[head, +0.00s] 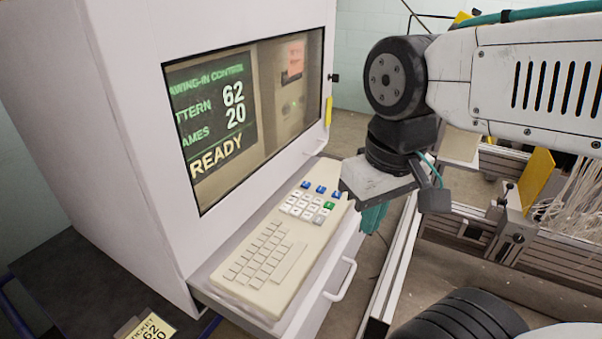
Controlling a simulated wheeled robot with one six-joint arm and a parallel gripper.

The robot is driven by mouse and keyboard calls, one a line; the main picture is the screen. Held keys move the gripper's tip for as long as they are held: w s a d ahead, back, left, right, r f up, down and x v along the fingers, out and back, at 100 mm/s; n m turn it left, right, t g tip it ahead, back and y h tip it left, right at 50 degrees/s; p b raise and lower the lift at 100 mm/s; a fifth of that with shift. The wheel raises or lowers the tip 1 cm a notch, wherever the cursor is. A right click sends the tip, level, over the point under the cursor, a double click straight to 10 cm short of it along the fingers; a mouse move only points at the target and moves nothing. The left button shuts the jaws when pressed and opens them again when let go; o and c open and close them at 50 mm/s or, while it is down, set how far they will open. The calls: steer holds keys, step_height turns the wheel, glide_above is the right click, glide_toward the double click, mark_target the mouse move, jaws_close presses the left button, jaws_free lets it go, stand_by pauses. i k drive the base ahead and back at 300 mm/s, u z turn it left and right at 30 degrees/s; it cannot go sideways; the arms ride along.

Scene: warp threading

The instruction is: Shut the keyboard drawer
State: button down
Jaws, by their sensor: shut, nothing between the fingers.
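The keyboard drawer (232,308) sticks out from the white cabinet below the screen, so it stands open. A cream keyboard (265,262) with white, blue and green keys lies on it. A pale bar handle (342,281) is on the white front face below the keyboard. My gripper (374,217) is shut and empty, beside the drawer's far right end and above the handle's level. Its teal finger ends show only partly below the grey gripper body. I cannot tell whether they touch the drawer.
The white cabinet (110,120) holds a screen (245,110) reading "READY", with 62 and 20. A metal frame (400,265) with pale threads (570,195) and yellow plates stands at right. A yellow ticket (150,328) lies at lower left. A strip of floor separates cabinet and frame.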

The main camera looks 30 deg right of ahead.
mark_target(280, 276)
steer(key=k, duration=1.15)
steer(key=u, duration=0.95)
steer(key=i, duration=1.3)
steer(key=z, duration=0.75)
